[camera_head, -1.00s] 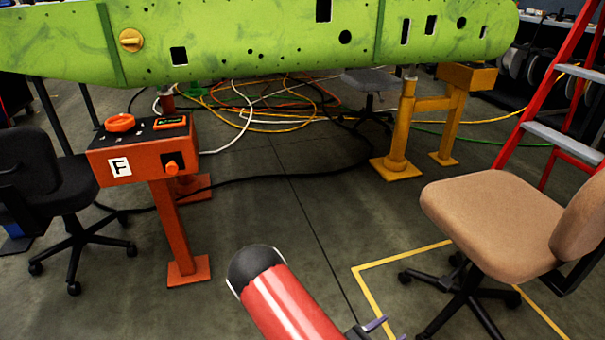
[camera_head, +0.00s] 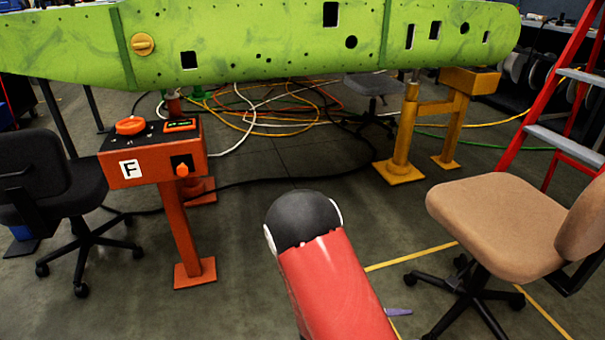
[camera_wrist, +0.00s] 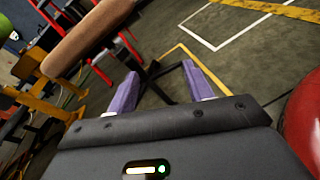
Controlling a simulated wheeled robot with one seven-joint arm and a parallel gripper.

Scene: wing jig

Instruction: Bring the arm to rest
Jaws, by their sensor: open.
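My gripper (camera_wrist: 160,88) shows in the wrist view with its two purple fingers apart and nothing between them. In the head view my red arm with a black rounded joint rises at the bottom centre. Only a small purple fingertip (camera_head: 400,311) shows there, at the arm's lower right; the rest of the gripper is hidden. The tan chair (camera_head: 505,222) stands to the right of my arm. Its tan part (camera_wrist: 88,38) also shows in the wrist view, beyond the left finger.
A green wing panel (camera_head: 270,40) spans the back. An orange pedestal (camera_head: 150,165) marked F and a black chair (camera_head: 40,180) stand left. A yellow stand (camera_head: 402,135) and red ladder (camera_head: 545,110) stand back right. Cables (camera_head: 275,110) lie under the wing. Open floor (camera_head: 240,240) lies left of my arm.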

